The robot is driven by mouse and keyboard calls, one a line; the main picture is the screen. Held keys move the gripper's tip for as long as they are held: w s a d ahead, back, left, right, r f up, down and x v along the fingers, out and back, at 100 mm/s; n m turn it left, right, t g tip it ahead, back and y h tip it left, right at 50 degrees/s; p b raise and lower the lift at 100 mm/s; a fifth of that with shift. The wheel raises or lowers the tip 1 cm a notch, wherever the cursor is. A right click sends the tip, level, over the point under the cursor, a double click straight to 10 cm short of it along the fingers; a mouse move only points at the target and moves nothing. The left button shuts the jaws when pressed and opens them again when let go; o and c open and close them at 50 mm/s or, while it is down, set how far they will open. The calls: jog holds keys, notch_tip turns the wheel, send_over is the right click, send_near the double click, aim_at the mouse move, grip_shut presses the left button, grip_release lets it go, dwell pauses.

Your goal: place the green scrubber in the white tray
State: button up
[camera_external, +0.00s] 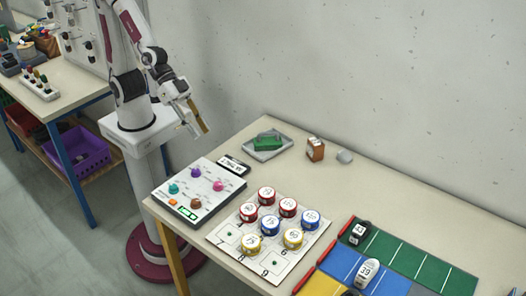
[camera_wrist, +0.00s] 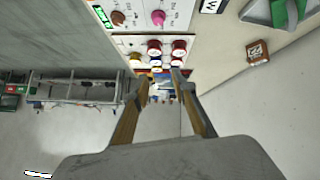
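The green scrubber (camera_external: 268,142) lies inside the shallow, pale grey-white tray (camera_external: 286,147) at the back of the table. In the wrist view the scrubber (camera_wrist: 303,11) and part of the tray (camera_wrist: 257,13) show at the top right corner, cut off by the frame. My gripper (camera_external: 199,131) is raised beyond the table's left end, to the left of the tray and apart from it. In the wrist view my gripper (camera_wrist: 164,78) shows a gap between its fingertips, with nothing held between them.
A knob panel (camera_external: 198,189), a board of coloured round tins (camera_external: 270,234) and coloured lanes (camera_external: 395,262) fill the front. The back right of the table is clear.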

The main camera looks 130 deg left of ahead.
jog(key=s+a+r+m+g, duration=0.1)
jog(key=s+a+r+g, duration=0.1)
jog(key=s, duration=0.8)
jog(key=s+a+r+m+g, duration=0.1)
jog(key=s+r, duration=0.2)
jog(key=s, duration=0.8)
jog(key=shift+s+a+r+g, duration=0.25)
jog(key=shift+a+r+g, duration=0.1)
jog(key=shift+g, duration=0.05)
